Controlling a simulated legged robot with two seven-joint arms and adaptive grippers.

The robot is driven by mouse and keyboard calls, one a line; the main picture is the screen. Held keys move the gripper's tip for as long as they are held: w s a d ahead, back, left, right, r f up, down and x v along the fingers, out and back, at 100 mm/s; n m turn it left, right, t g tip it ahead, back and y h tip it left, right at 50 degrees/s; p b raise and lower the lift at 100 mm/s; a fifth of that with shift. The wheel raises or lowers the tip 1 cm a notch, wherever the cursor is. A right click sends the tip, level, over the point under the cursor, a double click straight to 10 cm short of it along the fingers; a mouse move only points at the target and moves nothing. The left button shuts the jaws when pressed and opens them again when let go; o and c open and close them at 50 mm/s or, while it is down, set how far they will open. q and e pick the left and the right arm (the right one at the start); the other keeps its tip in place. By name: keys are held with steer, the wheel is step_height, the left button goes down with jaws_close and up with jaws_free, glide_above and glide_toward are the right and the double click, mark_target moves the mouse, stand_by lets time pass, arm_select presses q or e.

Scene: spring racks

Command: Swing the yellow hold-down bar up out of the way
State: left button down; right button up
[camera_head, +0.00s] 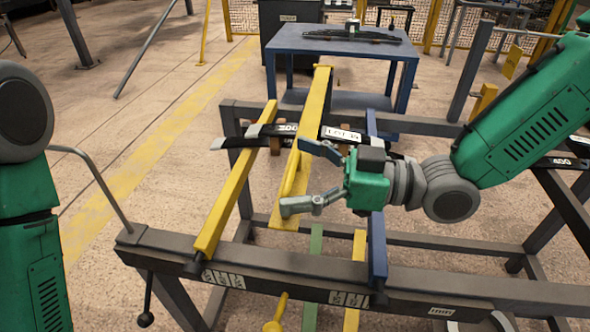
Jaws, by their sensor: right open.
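The yellow hold-down bar (315,100) runs lengthwise over the middle of the rack, across the dark leaf springs, with a raised yellow handle (292,172) on its near half. Its near end stops short of the rack's front beam. My right gripper (298,178) comes in from the right with its two grey fingers spread, one beyond and one nearer than the handle. The handle lies between or close to the fingertips; contact is not clear. My left arm shows at the left edge, but its gripper is out of view.
A yellow rail (235,180) lies left of the bar and a blue rail (376,220) right of it. The dark front beam (330,280) crosses below. Leaf springs (270,132) lie across the rack. A blue table (340,47) stands behind. Floor at left is mostly clear.

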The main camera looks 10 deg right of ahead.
steer(key=shift+a, duration=0.2)
steer(key=shift+a, duration=0.1)
steer(key=shift+c, duration=0.8)
steer(key=c, duration=1.2)
steer(key=w+d+r+m+p, duration=0.2)
steer(key=w+r+p, duration=0.3)
steer(key=r+p, duration=0.9)
steer(key=w+d+r+m+p, duration=0.1)
steer(key=w+r+m+p, duration=0.4)
steer(key=r+p, duration=0.9)
steer(key=shift+w+d+r, duration=0.4)
steer(key=shift+w+r, duration=0.3)
